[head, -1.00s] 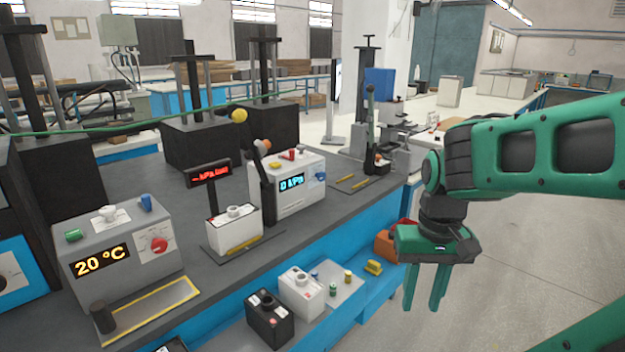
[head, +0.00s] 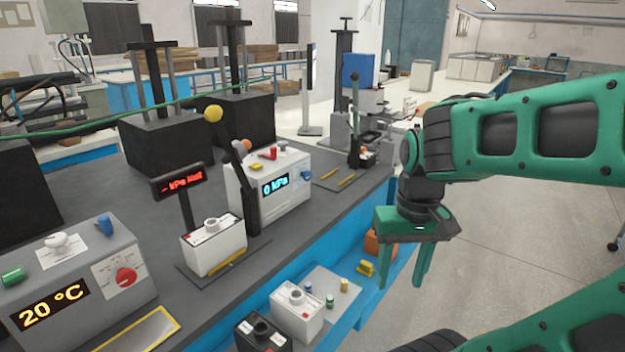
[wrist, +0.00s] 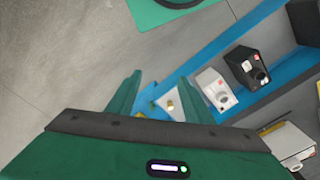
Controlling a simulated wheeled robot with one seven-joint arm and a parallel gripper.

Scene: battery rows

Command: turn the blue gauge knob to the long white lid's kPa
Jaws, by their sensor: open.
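The blue gauge knob (head: 306,175) is on the right side of the front of a white box whose cyan display (head: 275,184) reads 0 kPa. I cannot read a pointer on it. A white battery (head: 216,244) with a pale round cap stands on a dark plate to its left. A red display (head: 180,182) on a post behind that battery shows a dash and kPa, the rest too blurred to read. I cannot pick out the long white lid for certain. My gripper (head: 404,272) is open and empty, pointing down, right of the bench and apart from the knob; it shows in the wrist view (wrist: 161,90).
A grey box (head: 70,275) reads 20 °C, with a red knob. A lower blue shelf holds a white battery (head: 298,314), a black battery (head: 262,336) and small coloured cylinders (head: 344,286). Dark pillared blocks stand behind.

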